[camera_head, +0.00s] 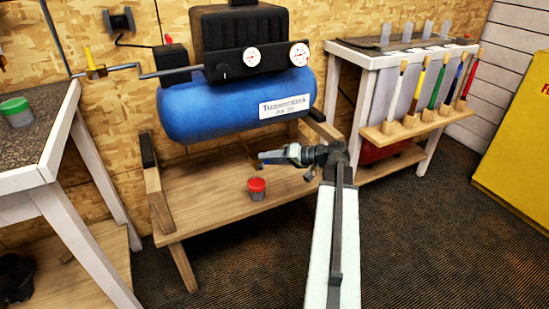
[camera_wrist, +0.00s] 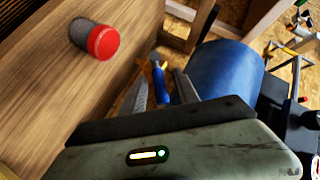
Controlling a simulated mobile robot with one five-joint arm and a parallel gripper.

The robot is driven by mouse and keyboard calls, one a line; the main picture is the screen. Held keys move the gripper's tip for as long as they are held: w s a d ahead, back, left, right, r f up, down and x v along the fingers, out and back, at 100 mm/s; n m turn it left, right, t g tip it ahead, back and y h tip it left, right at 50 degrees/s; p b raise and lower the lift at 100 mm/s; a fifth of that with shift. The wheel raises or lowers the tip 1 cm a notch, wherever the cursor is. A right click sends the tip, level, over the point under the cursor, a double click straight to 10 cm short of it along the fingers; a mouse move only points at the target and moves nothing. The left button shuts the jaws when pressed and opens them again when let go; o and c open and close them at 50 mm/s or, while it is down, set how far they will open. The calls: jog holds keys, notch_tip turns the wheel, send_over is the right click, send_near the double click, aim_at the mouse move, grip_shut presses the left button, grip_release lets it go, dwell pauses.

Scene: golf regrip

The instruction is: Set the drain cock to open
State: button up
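A blue air tank (camera_head: 240,105) sits on a wooden stand, and it also shows in the wrist view (camera_wrist: 222,78). A small blue lever (camera_wrist: 159,80), apparently the drain cock's handle, shows near the tank in the wrist view. My gripper (camera_wrist: 162,90) is open, with the lever in line with the gap between its fingers. I cannot tell whether the fingers touch it. In the head view my gripper (camera_head: 266,157) is below the tank, pointing left. The cock's body is mostly hidden, and its setting cannot be read.
A jar with a red lid (camera_head: 257,189) stands on the wooden stand (camera_head: 205,205) close below my gripper; it also shows in the wrist view (camera_wrist: 95,39). A yellow-handled valve (camera_head: 92,65) is on the pipe at left. A rack of coloured shafts (camera_head: 415,125) stands at right.

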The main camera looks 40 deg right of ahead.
jog(key=shift+s+d+r, duration=0.2)
jog(key=shift+s, duration=0.05)
jog(key=p+v, duration=0.2)
jog(key=v, duration=0.5)
